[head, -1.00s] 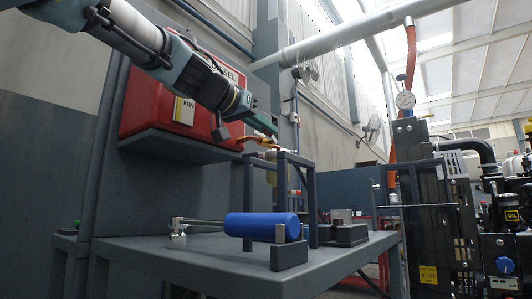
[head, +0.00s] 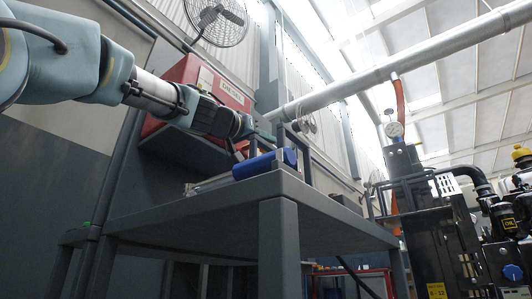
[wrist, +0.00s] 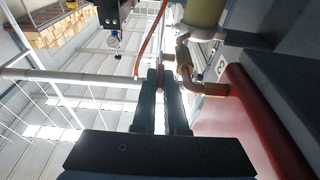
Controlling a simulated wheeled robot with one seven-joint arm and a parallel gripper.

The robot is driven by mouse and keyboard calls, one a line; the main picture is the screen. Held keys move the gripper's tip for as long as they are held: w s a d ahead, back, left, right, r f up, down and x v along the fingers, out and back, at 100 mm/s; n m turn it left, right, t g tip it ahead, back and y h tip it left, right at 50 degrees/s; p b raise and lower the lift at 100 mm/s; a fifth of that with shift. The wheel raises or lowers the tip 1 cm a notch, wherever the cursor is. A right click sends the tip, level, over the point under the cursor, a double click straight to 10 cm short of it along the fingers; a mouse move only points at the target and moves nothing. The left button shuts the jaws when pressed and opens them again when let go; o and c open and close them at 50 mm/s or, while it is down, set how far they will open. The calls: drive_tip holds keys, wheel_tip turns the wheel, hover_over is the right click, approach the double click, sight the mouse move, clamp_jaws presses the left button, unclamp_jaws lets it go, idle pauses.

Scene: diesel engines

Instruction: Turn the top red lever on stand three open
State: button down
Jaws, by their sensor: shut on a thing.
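My gripper (head: 264,138) is at the right end of the red tank (head: 205,72), close to the grey upright frame on the bench. In the wrist view its two dark fingers (wrist: 161,76) are closed on a thin reddish piece, which looks like the red lever (wrist: 161,84). Only a narrow strip of the lever shows between the fingers. A brass pipe elbow (wrist: 206,88) comes out of the red tank (wrist: 240,120) just right of the fingers. In the head view my arm and gripper hide the lever.
A blue cylinder (head: 265,163) lies on the grey bench (head: 285,185) below my gripper. A yellowish cup (wrist: 205,15) stands near the pipe in the wrist view. A dark engine stand (head: 440,240) is at the right. A large grey pipe (head: 400,62) runs overhead.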

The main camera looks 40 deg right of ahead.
drive_tip(key=shift+f+h+b, duration=0.1)
drive_tip(key=shift+h+b, duration=0.2)
drive_tip(key=shift+b, duration=0.4)
drive_tip(key=c, duration=1)
unclamp_jaws()
drive_tip(key=shift+o, duration=0.2)
drive_tip(key=shift+w, duration=0.15)
drive_tip(key=shift+a+f, duration=0.1)
